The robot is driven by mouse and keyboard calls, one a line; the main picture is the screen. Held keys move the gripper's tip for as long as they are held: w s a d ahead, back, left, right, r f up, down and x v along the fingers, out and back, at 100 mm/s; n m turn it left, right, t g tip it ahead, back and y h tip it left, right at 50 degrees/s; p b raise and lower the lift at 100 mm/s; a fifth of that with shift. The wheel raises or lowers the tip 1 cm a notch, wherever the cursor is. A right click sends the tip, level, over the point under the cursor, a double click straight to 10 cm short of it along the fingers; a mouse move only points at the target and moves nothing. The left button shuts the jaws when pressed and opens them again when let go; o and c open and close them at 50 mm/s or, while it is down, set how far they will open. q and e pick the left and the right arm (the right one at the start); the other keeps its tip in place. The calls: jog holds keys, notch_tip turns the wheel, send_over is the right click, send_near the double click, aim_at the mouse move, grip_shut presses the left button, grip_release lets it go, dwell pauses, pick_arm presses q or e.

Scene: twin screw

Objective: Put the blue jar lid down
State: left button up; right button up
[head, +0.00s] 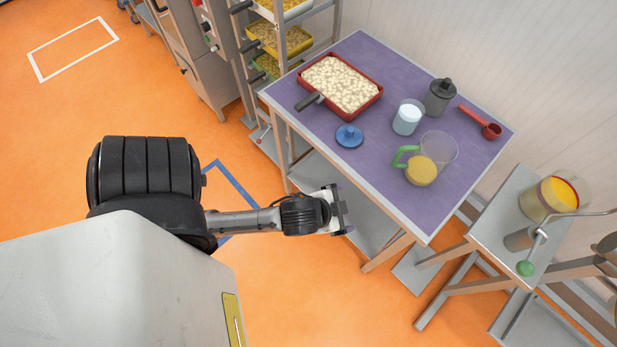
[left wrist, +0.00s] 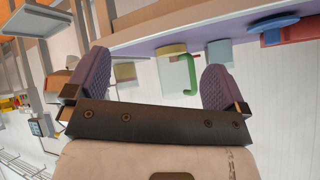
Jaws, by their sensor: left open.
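The blue jar lid (head: 349,135) lies knob up on the purple table top, near its front left edge, below the red tray. It also shows in the left wrist view (left wrist: 272,24) at the upper right. My left gripper (head: 341,209) is in front of the table's front edge, apart from the lid. It is open and empty; its two purple-padded fingers stand wide apart in the left wrist view (left wrist: 155,82). A glass jar with white contents (head: 407,119) stands to the right of the lid. My right gripper is not in view.
The purple table (head: 400,205) also holds a red tray of pale pieces (head: 340,84), a green-handled jug (head: 423,168), a dark grey canister (head: 439,97) and a red scoop (head: 480,122). A shelf rack stands behind left, a small grey table right. The table's front strip is clear.

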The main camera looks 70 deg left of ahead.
pick_arm(q)
jog(key=s+d+f+g+h, duration=0.2)
jog(key=s+d+f+g, duration=0.1)
jog(key=s, duration=0.6)
jog(key=shift+s+d+g, duration=0.4)
jog(key=shift+d+g, duration=0.2)
jog(key=shift+g, duration=0.6)
notch_tip(320, 180, up, 24)
jog(key=p, duration=2.4)
jog(key=shift+r, duration=0.25)
